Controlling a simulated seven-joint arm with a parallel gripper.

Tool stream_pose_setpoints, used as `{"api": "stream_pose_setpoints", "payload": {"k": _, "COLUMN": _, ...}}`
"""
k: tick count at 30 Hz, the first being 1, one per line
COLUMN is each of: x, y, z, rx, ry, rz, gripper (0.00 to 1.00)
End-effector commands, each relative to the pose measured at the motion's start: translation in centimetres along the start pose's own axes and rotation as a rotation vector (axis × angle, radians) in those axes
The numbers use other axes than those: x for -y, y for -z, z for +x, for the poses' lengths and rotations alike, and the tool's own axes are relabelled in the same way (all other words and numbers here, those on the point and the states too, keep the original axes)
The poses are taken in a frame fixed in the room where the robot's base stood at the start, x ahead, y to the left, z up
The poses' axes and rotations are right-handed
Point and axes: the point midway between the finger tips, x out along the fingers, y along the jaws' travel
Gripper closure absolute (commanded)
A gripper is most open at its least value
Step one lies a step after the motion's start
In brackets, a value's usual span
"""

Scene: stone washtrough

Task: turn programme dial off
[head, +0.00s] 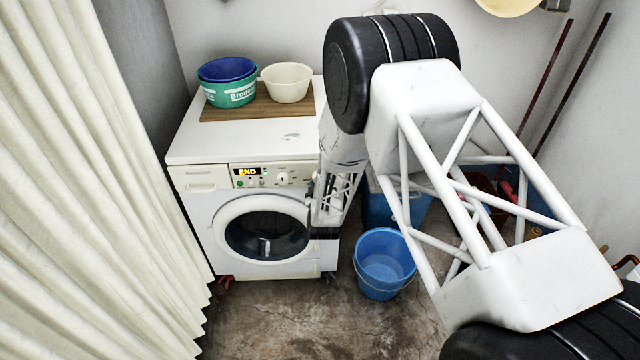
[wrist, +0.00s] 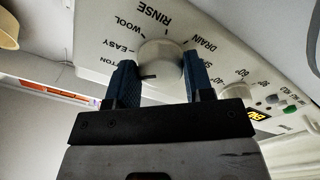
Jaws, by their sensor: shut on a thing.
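The programme dial (wrist: 162,52) is a round white knob on the white control panel, ringed by printed words such as RINSE, WOOL, EASY and DRAIN, seen upside down in the wrist view. My gripper (wrist: 158,64) has its two dark blue fingers on either side of the dial, shut on it. A short dark mark shows low on the dial; which word it points to, I cannot tell. In the head view the washing machine (head: 187,215) stands against the back wall with END lit on its display (head: 246,171). There my arm hides the programme dial.
A smaller knob (head: 283,178) sits left of my arm on the panel. A green tub (head: 230,95), blue bowl and cream bowl (head: 287,82) stand on top. A blue bucket (head: 383,263) is on the floor at right; a pale curtain (head: 90,180) hangs at left.

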Motion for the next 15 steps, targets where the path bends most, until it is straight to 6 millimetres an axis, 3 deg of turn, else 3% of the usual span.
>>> {"api": "stream_pose_setpoints", "payload": {"k": 15, "x": -0.16, "y": -0.01, "z": -0.03, "rx": 0.001, "ry": 0.001, "rz": -0.488, "gripper": 0.76}}
